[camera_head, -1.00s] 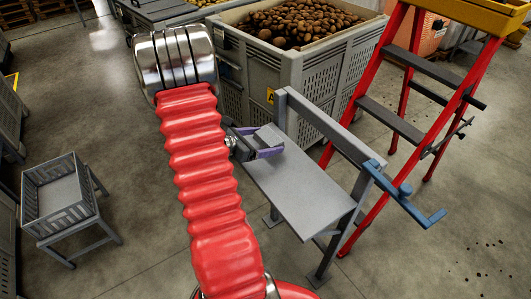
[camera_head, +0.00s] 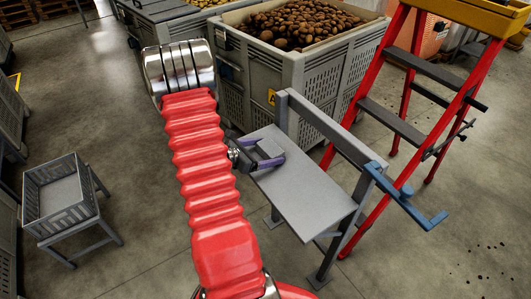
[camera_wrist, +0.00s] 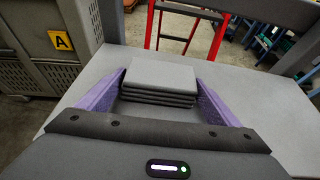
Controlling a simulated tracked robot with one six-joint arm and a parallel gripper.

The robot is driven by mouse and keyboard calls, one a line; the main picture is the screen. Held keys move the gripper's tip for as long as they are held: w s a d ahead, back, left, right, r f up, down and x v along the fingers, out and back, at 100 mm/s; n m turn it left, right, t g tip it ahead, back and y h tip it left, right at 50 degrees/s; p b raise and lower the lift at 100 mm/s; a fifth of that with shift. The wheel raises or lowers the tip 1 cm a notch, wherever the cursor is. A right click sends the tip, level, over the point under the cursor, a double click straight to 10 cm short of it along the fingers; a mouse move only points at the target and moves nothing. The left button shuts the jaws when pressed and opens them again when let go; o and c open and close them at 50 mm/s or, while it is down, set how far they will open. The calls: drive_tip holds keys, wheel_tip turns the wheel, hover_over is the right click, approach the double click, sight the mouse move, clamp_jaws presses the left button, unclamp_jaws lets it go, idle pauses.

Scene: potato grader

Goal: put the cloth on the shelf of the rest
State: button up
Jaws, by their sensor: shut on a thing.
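The cloth (camera_wrist: 160,82) is a grey folded stack between the purple fingers of my gripper (camera_wrist: 155,88) in the wrist view. It also shows as a small grey block in the head view (camera_head: 270,148). My gripper (camera_head: 262,158) is shut on it, at the left end of the rest's grey shelf (camera_head: 310,190). The shelf fills much of the wrist view (camera_wrist: 225,95) below and around the cloth. I cannot tell whether the cloth touches the shelf. The rest (camera_head: 345,148) has grey posts and a rail with a blue crank-shaped handle.
A grey bin of potatoes (camera_head: 290,75) stands behind the rest. A red stepladder (camera_head: 390,120) stands to its right. A grey crate on a stand (camera_head: 62,200) is at the left. Most of the shelf top is bare.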

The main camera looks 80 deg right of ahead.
drive_tip(key=shift+f, duration=0.1)
drive_tip(key=o, duration=0.9)
drive_tip(key=shift+o, duration=0.2)
drive_tip(key=shift+w, duration=0.1)
drive_tip(key=v, duration=1.2)
